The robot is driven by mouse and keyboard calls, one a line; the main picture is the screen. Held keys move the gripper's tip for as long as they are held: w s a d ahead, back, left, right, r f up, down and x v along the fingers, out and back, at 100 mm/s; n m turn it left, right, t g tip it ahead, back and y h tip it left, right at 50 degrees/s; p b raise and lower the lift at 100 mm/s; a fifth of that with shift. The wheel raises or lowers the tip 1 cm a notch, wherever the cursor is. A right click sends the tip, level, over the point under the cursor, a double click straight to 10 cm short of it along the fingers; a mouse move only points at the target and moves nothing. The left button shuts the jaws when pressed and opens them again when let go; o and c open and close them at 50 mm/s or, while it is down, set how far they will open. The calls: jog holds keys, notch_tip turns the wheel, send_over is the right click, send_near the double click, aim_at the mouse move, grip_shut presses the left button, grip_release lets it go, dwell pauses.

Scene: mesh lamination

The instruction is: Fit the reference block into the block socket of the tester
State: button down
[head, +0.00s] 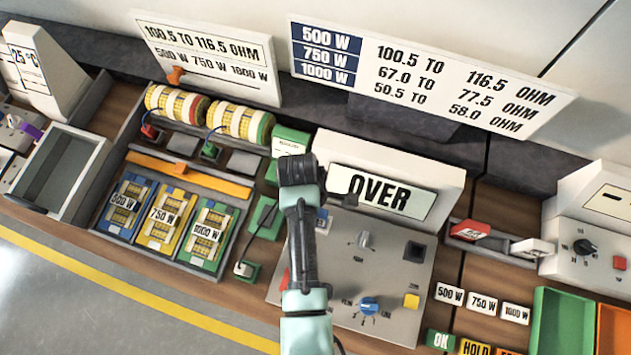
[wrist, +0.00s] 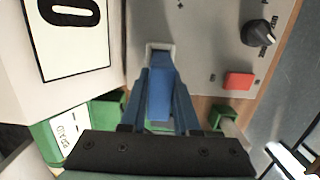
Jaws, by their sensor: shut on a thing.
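My gripper (wrist: 160,88) is shut on a blue block (wrist: 159,103), seen between its two blue fingers in the wrist view. The far end of the block is at a pale-rimmed square opening, the block socket (wrist: 160,46), in the tester's grey panel. I cannot tell how deep the block sits in it. In the head view the tester (head: 385,275) stands mid-bench with an OVER display (head: 380,190).
In the wrist view a red button (wrist: 238,81) and a black knob (wrist: 257,34) lie right of the fingers. Green parts lie near the hand. In the head view a tray of labelled mesh cards (head: 163,217) is left, and a corded green plug (head: 246,269) lies beside the tester.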

jog(key=shift+f, duration=0.2)
jog(key=shift+w, duration=0.1)
jog(key=shift+f, duration=0.15)
jog(key=c, duration=0.6)
grip_release()
jog(key=shift+c, duration=0.2)
